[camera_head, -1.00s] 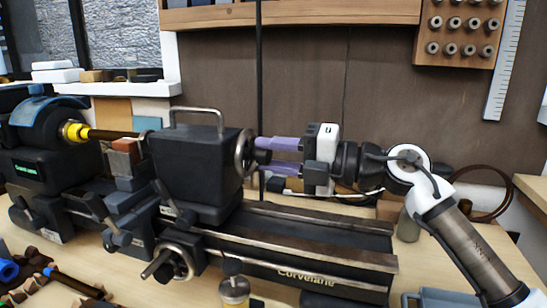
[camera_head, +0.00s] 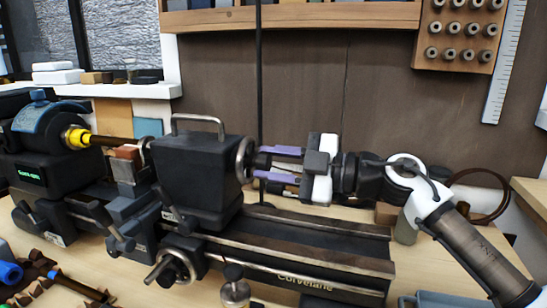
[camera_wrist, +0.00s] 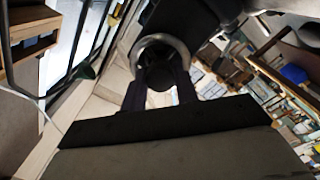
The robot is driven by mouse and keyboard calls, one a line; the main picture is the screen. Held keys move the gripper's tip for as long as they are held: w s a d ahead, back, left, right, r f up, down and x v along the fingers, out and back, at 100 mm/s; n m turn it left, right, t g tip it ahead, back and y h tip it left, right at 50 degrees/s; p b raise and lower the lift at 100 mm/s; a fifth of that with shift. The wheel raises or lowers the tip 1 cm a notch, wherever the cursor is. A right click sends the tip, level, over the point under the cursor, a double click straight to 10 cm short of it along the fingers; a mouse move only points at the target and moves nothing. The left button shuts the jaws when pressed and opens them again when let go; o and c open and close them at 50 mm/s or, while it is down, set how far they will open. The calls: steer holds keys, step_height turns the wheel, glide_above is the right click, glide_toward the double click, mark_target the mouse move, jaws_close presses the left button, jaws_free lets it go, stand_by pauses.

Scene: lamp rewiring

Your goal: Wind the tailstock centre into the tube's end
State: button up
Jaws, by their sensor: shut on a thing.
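The black tailstock (camera_head: 205,165) stands on the lathe bed, with a silver-rimmed handwheel (camera_head: 244,160) on its right side. My gripper (camera_head: 260,163) reaches in from the right, its purple fingers one above the other, shut on the handwheel's dark hub. The wrist view shows the handwheel (camera_wrist: 185,50) as a silver ring beyond the fingertips. The brown tube (camera_head: 108,141) runs from the yellow-fronted headstock chuck (camera_head: 76,138) to the tailstock's left side. The tailstock centre (camera_head: 145,146) is small there; I cannot tell whether it touches the tube.
The lathe bed (camera_head: 300,240) runs below my gripper and is clear on its right part. A second handwheel (camera_head: 176,262) and levers stick out in front. A thin dark vertical rod (camera_head: 259,70) stands just beside the gripper's fingertips. Brown pieces lie at the lower left.

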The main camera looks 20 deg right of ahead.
steer(key=m+p, duration=0.2)
steer(key=m, duration=0.2)
steer(key=shift+m, duration=0.7)
steer(key=o, duration=1)
steer(key=b+v, duration=0.2)
steer(key=v, duration=1.2)
steer(key=shift+a, duration=0.1)
